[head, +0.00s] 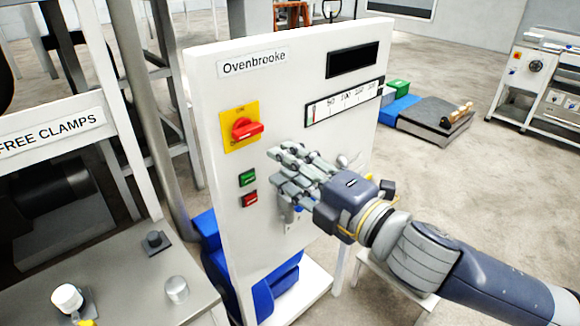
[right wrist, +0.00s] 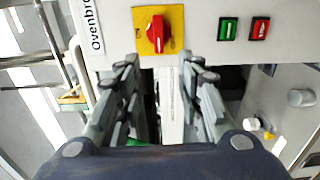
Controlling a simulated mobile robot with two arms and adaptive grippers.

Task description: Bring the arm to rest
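My right arm reaches in from the lower right of the head view. Its gripper (head: 284,172) is in front of the white Ovenbrooke panel (head: 300,245), below and right of the red rotary switch (head: 247,128) on its yellow plate. In the right wrist view the gripper (right wrist: 160,72) has its two fingers spread with an empty gap between them. The red switch (right wrist: 158,33), green button (right wrist: 228,29) and red button (right wrist: 260,29) show beyond the fingers. Whether a fingertip touches the panel, I cannot tell. My left gripper is not in view.
A grey table (head: 130,290) with small cylinders stands at the left, by the "FREE CLAMPS" sign (head: 50,133). Open floor (head: 490,215) lies right of the panel.

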